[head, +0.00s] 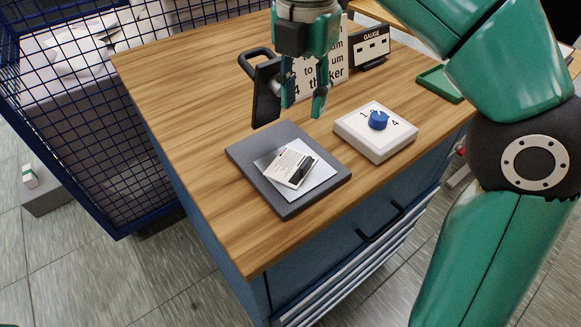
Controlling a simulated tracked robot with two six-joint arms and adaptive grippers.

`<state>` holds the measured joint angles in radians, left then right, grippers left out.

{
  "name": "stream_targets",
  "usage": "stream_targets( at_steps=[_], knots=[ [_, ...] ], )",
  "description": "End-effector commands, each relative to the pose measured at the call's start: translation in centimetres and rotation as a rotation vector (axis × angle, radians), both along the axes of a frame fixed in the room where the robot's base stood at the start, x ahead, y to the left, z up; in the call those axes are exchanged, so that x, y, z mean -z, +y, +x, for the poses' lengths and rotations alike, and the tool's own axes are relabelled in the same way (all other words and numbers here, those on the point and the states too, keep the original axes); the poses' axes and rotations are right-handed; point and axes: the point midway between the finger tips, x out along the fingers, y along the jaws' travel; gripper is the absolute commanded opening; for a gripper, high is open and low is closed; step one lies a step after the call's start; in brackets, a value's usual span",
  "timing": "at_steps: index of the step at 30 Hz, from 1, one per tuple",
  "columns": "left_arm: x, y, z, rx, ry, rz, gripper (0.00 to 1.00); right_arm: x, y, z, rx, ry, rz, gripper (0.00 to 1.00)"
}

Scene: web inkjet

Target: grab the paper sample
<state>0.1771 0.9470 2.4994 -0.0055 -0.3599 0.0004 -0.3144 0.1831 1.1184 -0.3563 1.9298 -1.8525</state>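A grey flat pad (241,150) lies on the wooden table top near its front edge. A white sheet (318,172) lies flat on the pad, and a small printed white-and-black piece (290,165) lies on top of it. I cannot tell for sure which of these two is the paper sample. My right gripper (303,105) points down above the table, behind the pad, with its fingers apart and nothing between them. It is clear of the sheet and the printed piece. My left gripper is not in view.
A white box with a blue knob (378,120) stands right of the pad. A black handled object (266,95) stands close left of my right gripper. Behind are a text sign (334,66) and a gauge block (371,47). A blue mesh cage (100,110) borders the left. The table's left is clear.

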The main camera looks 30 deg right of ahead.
Motion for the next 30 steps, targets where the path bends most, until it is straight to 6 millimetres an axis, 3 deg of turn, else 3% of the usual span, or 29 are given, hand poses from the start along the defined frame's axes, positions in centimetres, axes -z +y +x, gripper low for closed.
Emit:
stream_targets(
  at_steps=[3, 9, 19, 30],
  knots=[
    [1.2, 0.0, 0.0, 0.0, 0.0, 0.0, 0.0, 3.1, -0.4, -0.3, 0.009, 0.005, -0.001, 0.38],
    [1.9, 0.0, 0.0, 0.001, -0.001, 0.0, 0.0, 6.5, -0.5, -0.3, 0.013, 0.003, -0.001, 0.38],
    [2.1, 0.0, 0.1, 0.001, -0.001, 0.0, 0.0, 8.7, -0.7, -0.5, 0.016, 0.002, 0.0, 0.38],
    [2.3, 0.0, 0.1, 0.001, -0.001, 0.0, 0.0, 12.8, -1.0, -0.7, 0.016, 0.001, 0.0, 0.38]
  ],
)
